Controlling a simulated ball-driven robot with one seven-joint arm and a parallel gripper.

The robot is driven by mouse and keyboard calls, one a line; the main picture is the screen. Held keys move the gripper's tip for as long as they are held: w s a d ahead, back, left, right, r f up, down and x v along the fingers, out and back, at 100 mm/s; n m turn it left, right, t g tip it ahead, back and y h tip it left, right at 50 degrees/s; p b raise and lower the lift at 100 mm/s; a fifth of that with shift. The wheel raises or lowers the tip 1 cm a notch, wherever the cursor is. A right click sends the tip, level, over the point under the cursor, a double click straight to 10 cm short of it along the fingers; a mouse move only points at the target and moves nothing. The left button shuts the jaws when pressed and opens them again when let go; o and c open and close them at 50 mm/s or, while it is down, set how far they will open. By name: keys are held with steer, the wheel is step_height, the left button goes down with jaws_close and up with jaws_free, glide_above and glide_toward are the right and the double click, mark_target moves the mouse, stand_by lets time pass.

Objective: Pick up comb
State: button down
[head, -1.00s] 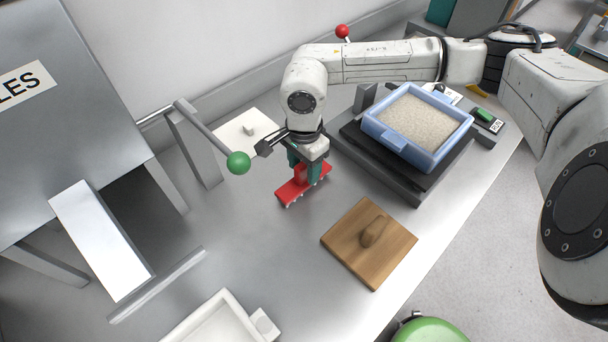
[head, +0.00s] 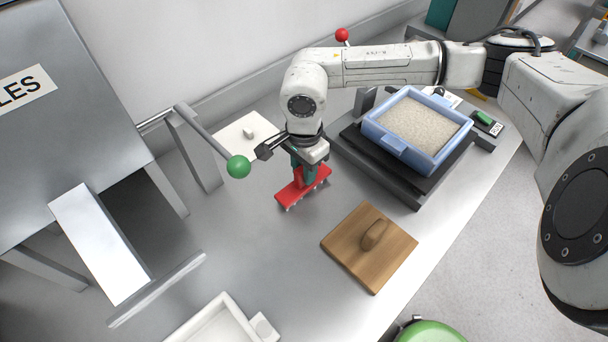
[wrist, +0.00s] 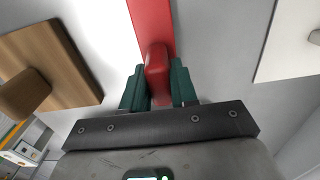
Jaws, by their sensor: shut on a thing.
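The comb (head: 304,187) is a red bar with short pale teeth along its lower edge and a raised red grip. It is at or just above the metal table, left of the wooden board; a gap beneath it is hard to tell. My gripper (head: 304,167) points down over the comb, its green fingers shut on the grip. In the wrist view, the grip (wrist: 157,72) sits between the two green fingers (wrist: 158,88), and the red bar (wrist: 152,18) runs away beyond them.
A wooden board with a knob (head: 352,262) lies to the right on the table. A blue tray of sand (head: 388,140) stands on a black scale behind it. A green-ended lever (head: 238,167) sticks out close on the left. A white tray (head: 232,302) is at the front.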

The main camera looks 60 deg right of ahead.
steer(key=shift+r, duration=0.1)
steer(key=shift+r, duration=0.2)
step_height(320, 180, up, 2)
steer(key=s+d+r+b, duration=0.3)
steer(key=s+r+b, duration=0.1)
steer(key=s+r, duration=0.6)
steer(key=s, duration=0.3)
steer(key=shift+s+d+r, duration=0.15)
steer(key=shift+s+r, duration=0.1)
steer(key=shift+s, duration=0.1)
steer(key=c, duration=1.4)
jaws_free()
steer(key=c, duration=0.4)
